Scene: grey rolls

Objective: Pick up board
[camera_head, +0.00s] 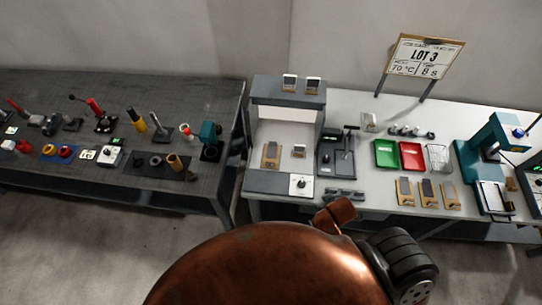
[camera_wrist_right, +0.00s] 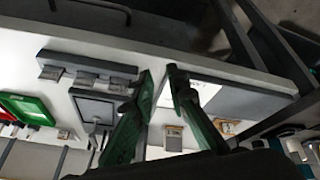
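Several small tan boards with dark faces lie on the white table: one (camera_head: 272,153) inside the grey shelf station, and a row of three (camera_head: 405,190), (camera_head: 427,190), (camera_head: 450,193) near the front edge. I cannot tell which board is meant. In the right wrist view, small tan pieces (camera_wrist_right: 173,136), (camera_wrist_right: 228,127) show beyond my right gripper (camera_wrist_right: 160,74). Its two green fingers are apart, with nothing held between them. My left gripper is not in view.
The grey shelf station (camera_head: 286,92), the green tray (camera_head: 386,153), the red tray (camera_head: 412,155) and a wire basket (camera_head: 439,158) stand on the white table. A teal press (camera_head: 490,150) is at right. The dark table (camera_head: 200,95) at left holds several tools.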

